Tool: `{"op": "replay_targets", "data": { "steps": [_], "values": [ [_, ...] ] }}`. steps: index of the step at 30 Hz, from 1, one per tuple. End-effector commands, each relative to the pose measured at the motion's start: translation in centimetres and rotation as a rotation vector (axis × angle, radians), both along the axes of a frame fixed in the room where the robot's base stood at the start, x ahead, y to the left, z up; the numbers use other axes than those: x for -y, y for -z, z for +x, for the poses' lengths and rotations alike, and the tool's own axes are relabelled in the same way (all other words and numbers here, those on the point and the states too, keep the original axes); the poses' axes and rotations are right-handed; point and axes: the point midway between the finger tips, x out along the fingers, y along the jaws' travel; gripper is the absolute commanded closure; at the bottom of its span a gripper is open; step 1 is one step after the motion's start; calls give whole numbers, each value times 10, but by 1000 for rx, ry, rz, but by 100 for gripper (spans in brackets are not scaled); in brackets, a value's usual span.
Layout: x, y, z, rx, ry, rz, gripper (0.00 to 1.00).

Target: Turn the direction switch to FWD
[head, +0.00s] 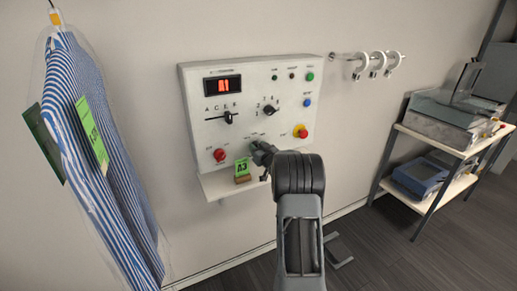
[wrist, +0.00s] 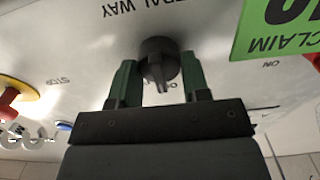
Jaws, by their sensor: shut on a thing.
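The direction switch is a dark round knob (wrist: 158,52) on the white control panel (head: 204,130). In the wrist view its pointer ridge points down the picture, toward my gripper's body. My gripper (wrist: 160,76) has its two green fingers on either side of the knob, shut on it. In the head view my gripper (head: 259,150) is at the lower middle of the panel and hides the switch. Lettering near the knob is partly covered, so I cannot tell which label the pointer meets.
A green claim tag (head: 241,169) stands on the small ledge left of my gripper. A red button (head: 220,155) and a red-and-yellow stop button (head: 300,131) flank the switch. A bagged striped shirt (head: 85,140) hangs left; a shelf rack (head: 432,143) stands right.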

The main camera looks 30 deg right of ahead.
Motion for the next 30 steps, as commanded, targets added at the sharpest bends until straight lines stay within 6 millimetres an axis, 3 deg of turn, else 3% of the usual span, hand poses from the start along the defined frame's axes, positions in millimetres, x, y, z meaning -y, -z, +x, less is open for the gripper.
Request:
{"op": "replay_targets", "data": {
  "steps": [30],
  "values": [
    [2, 0, 0, 88, 1, 627, 81]
  ]
}}
